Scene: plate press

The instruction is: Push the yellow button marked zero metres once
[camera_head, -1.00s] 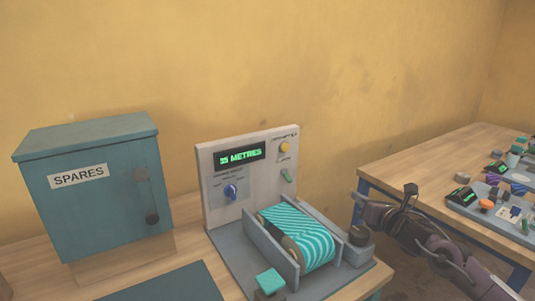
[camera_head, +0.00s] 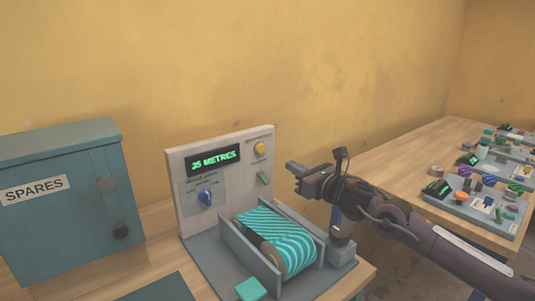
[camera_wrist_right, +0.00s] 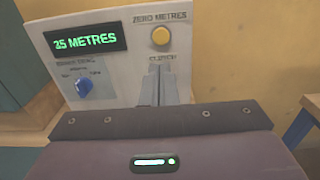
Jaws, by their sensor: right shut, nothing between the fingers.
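The yellow button (camera_head: 259,148) sits at the upper right of the upright panel (camera_head: 184,162). In the right wrist view the yellow button (camera_wrist_right: 160,36) is under the label "ZERO METRES". The display (camera_head: 215,159) reads "35 METRES" and also shows in the wrist view (camera_wrist_right: 86,41). My right gripper (camera_head: 290,165) is shut and empty, to the right of the panel and a little lower than the button. In the wrist view its fingertips (camera_wrist_right: 159,68) appear just below the button, apart from it, over the "CLUTCH" area. My left gripper is not in view.
A SPARES cabinet (camera_head: 70,215) stands at left. A second table (camera_head: 400,160) with several devices is at right.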

